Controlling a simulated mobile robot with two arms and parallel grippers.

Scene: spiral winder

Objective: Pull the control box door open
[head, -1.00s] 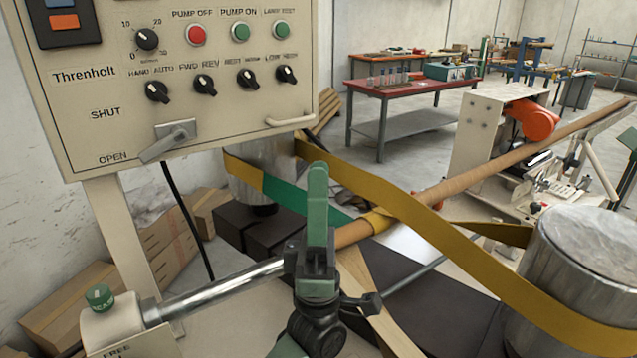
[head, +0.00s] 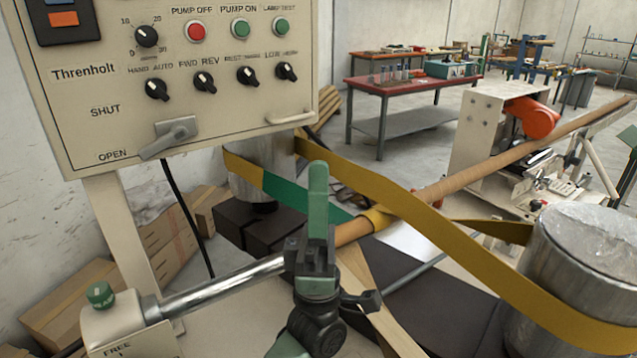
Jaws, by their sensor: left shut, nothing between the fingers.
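The control box (head: 100,130) fills the upper left of the head view. Its cream front door panel carries knobs, push buttons and the words SHUT and OPEN, and looks closed. A grey latch lever (head: 168,139) at the panel's lower left slants down toward OPEN. A cream bar handle (head: 290,118) is at the lower right edge of the door. My left gripper (head: 318,172), with green fingers, is shut and empty. In the picture it is below and a little right of the handle, apart from it. My right gripper is not in view.
A wooden pole with a yellow belt (head: 440,235) crosses behind my left gripper. A metal drum (head: 580,265) stands at the right. A steel bar with a green-capped post (head: 100,295) is at the lower left. A red table (head: 410,85) stands farther back.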

